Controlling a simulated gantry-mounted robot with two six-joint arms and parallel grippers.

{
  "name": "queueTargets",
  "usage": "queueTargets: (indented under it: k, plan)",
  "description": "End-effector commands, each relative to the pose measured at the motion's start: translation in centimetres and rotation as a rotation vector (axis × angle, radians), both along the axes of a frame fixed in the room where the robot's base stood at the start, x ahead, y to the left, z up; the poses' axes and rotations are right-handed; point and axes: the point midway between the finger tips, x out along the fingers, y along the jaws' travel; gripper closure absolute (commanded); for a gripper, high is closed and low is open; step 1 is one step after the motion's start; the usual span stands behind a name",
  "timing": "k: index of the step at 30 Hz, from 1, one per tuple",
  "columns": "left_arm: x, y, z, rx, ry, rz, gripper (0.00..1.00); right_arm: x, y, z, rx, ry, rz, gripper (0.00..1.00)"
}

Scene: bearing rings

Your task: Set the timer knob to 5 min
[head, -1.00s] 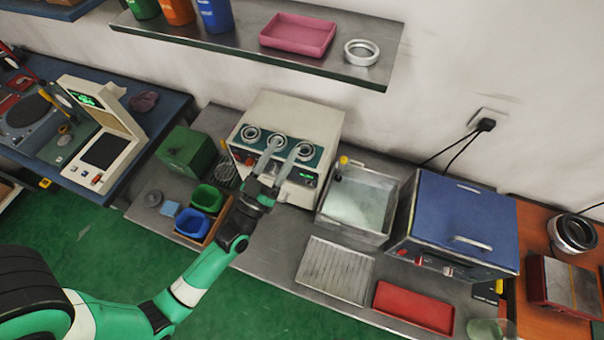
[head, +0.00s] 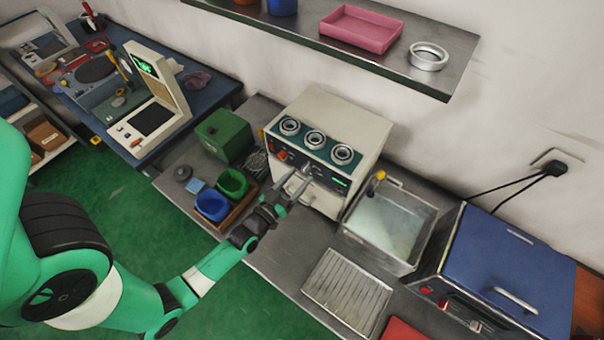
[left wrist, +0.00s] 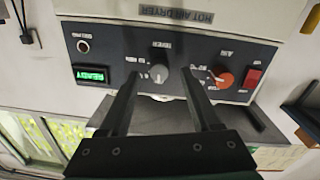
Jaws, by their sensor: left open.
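The hot air dryer (head: 362,122) is a cream box with a dark front panel. The wrist view shows this panel upside down. Its grey timer knob (left wrist: 160,74) sits near the panel's middle, under the upside-down word TIMER; its setting is too small to read surely. My left gripper (head: 293,182) is open in front of the panel. In the left wrist view the two fingers (left wrist: 159,82) point at the panel, one on each side of the timer knob, with gaps to it; I cannot tell contact in depth. My right gripper is not in view.
An orange-red knob (left wrist: 222,79) and a red switch (left wrist: 253,78) sit beside the timer knob; a green READY display (left wrist: 93,74) is on the other side. A metal basin (head: 391,225) stands right of the dryer, blue and green bins (head: 212,206) left.

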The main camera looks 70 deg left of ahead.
Motion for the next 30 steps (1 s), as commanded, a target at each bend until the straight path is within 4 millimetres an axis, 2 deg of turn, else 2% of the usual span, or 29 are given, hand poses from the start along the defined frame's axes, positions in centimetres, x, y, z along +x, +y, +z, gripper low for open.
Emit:
queueTargets:
  k: [3, 6, 13, 14, 24, 30]
  plan:
    - [1.3, 0.8, 0.0, 0.001, -0.001, 0.0, 0.36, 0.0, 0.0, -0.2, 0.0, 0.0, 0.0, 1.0]
    - [1.8, 1.1, 0.0, 0.0, 0.0, 0.0, 0.36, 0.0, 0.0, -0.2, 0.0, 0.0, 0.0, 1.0]
    - [1.9, 1.1, 0.0, -0.001, 0.001, 0.0, 0.36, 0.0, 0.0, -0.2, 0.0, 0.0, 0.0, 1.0]
    - [1.9, 1.1, 0.0, -0.001, 0.001, 0.0, 0.39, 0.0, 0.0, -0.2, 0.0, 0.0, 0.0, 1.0]
    - [1.9, 1.1, 0.0, 0.0, 0.0, 0.0, 1.0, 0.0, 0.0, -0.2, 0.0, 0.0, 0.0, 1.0]
    - [1.9, 1.1, 0.0, 0.001, 0.001, 0.0, 1.0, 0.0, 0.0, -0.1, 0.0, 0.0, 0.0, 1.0]
